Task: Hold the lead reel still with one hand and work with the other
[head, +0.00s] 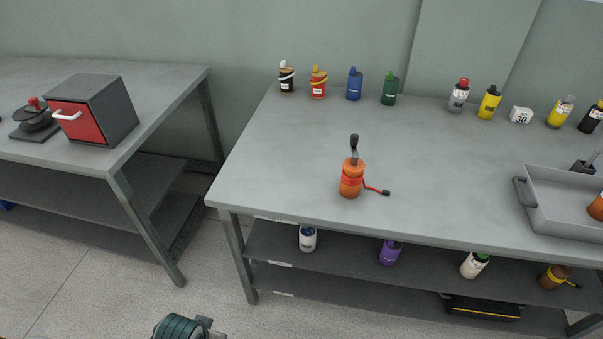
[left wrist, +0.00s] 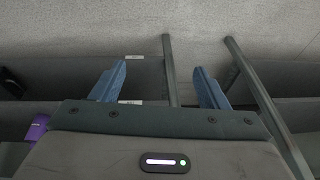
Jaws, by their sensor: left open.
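The lead reel (head: 351,181) looks to be the upright orange body with a red band, standing near the front edge of the grey bench. A dark crank handle rises from its top. A short red lead with a dark tip sticks out to its right. My left gripper (left wrist: 159,84) shows in the left wrist view, its two blue fingers spread wide with nothing between them. Beyond them are floor, bench legs and lower shelves; the reel is not in that view.
The grey bench (head: 285,170) is clear around the reel. Several bottles line its back edge; a grey tray (head: 564,224) sits at right. Shelves below hold a purple bottle (head: 389,252) and others. A red-fronted box (head: 112,104) stands on the left bench.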

